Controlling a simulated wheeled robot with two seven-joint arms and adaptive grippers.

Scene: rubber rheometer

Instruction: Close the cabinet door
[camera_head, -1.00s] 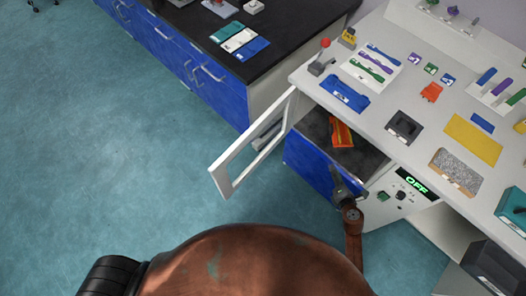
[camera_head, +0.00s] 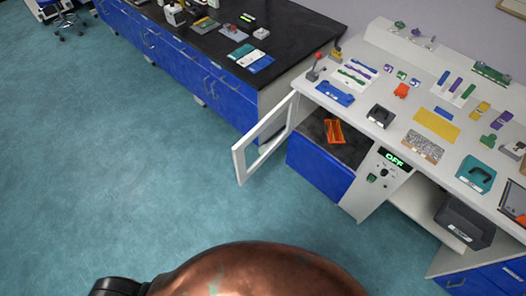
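The cabinet door (camera_head: 239,160) is a white frame with a clear pane. It stands wide open, swung out to the left over the floor from the left end of the white workbench. The cabinet opening beside it shows a dark shelf (camera_head: 350,150) with an orange object (camera_head: 334,131) on it. A blue front panel (camera_head: 318,175) lies below the opening. Neither of my grippers is in view. Only a copper-coloured part and a black part of my own body show at the bottom edge.
The white workbench (camera_head: 350,101) holds several coloured samples and tools. A control panel reading OFF (camera_head: 394,159) is right of the cabinet. A black-topped counter with blue drawers (camera_head: 215,92) stands behind the door. The teal floor (camera_head: 130,180) is clear at the left and front.

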